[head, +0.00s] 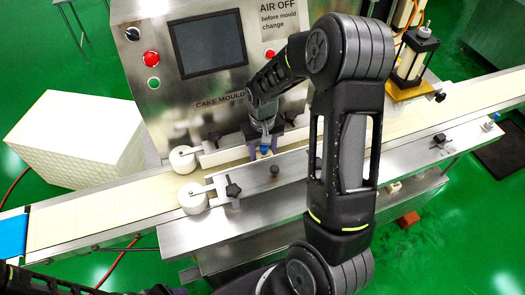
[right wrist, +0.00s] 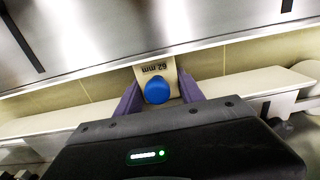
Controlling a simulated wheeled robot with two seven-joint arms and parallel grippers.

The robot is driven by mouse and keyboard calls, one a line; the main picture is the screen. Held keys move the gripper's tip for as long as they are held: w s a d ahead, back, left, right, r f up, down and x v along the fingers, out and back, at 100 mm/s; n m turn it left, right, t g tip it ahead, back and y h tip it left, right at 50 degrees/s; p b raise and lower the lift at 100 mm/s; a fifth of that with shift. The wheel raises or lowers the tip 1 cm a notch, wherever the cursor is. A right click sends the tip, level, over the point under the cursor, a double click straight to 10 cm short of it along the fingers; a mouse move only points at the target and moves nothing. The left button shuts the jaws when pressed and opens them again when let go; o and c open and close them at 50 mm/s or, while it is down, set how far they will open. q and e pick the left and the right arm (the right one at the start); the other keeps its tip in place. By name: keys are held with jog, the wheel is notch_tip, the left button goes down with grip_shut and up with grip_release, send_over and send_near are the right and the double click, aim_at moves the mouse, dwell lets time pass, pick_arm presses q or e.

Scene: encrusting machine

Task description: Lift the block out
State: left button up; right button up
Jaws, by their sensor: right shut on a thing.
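The block (right wrist: 157,71) is pale, with a dark millimetre marking and a round blue knob (right wrist: 157,89). The block is mostly hidden there. Of my left arm only dark parts show at the lower left edge; its gripper is not visible.
The machine's panel (head: 208,44) stands close behind the gripper. Guide rails (head: 290,166) with white rollers (head: 193,198) and black knobs flank the belt (head: 90,222). A pale stack (head: 75,135) stands at left, a plunger unit (head: 414,55) at right.

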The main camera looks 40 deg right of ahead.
jog(key=shift+c, duration=1.2)
jog(key=shift+r, duration=0.2)
jog(key=shift+r+p, duration=3.1)
jog(key=shift+r, duration=1.2)
